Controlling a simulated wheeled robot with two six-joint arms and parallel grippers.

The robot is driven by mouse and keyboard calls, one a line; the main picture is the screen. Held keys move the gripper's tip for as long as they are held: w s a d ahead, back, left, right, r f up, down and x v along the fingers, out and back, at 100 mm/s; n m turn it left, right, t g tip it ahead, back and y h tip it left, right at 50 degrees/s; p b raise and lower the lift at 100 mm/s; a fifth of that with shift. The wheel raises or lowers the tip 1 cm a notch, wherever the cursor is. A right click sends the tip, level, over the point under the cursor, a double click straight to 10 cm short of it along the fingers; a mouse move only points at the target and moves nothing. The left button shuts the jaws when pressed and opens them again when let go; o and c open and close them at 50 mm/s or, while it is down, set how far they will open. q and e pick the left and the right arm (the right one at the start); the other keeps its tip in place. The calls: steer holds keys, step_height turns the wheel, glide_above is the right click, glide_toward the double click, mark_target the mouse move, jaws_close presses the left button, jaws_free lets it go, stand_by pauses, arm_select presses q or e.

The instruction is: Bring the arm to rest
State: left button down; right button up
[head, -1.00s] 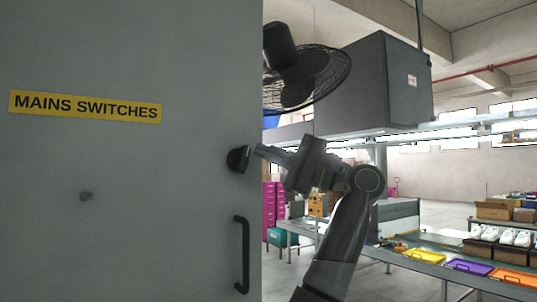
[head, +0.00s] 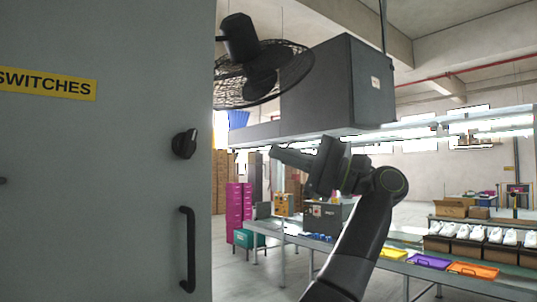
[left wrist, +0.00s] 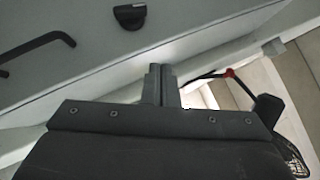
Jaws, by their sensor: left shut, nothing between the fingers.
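My left gripper (head: 274,152) is shut and empty, pointing left at mid-height in the head view. It stands to the right of the grey cabinet, apart from its black rotary knob (head: 184,144). In the left wrist view the closed fingers (left wrist: 160,72) point toward the grey panel, and the knob (left wrist: 130,16) shows beyond them, a little to the left. My left arm (head: 362,240) rises from the bottom of the head view and bends at the wrist. My right gripper is not in view.
The grey cabinet (head: 90,220) with a yellow label (head: 47,84) and black handle (head: 188,250) fills the left. A caged fan (head: 262,75) and dark box (head: 340,88) hang above. Behind the arm is a line table with purple (head: 428,262) and orange (head: 470,269) trays.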

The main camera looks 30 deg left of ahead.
arm_select(q)
steer(key=shift+s+d+r, duration=0.1)
steer(key=shift+s+d, duration=0.1)
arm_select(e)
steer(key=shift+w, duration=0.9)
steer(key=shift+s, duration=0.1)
